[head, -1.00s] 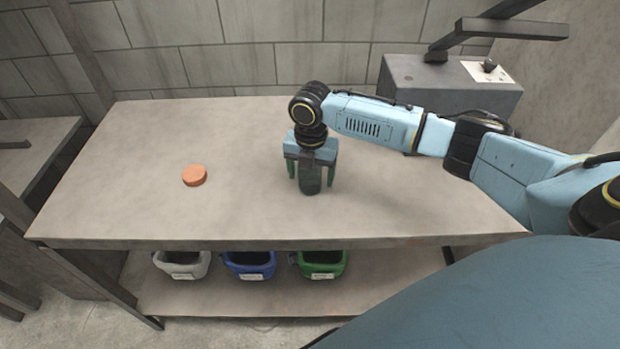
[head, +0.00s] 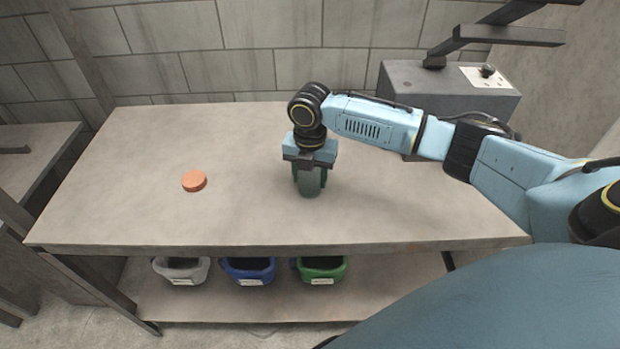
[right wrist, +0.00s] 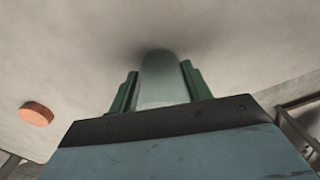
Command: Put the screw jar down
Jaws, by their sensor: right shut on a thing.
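The screw jar (head: 309,184) is a grey-green, see-through-looking cylinder, upright at the middle of the table (head: 400,210). In the right wrist view the jar (right wrist: 163,80) sits between two green fingers, with a dark shadow by its far end. My right gripper (head: 310,182) points down from above and is shut on the jar; it also shows in the right wrist view (right wrist: 160,90). The jar's bottom is at or very near the tabletop; I cannot tell if it touches. The jar's top is hidden by the gripper. My left gripper is not in view.
An orange round lid-like disc (head: 194,181) lies on the table to the left. Grey (head: 181,270), blue (head: 249,270) and green (head: 322,269) bins stand on the lower shelf. A grey box (head: 450,90) stands behind at the right. The tabletop around the jar is clear.

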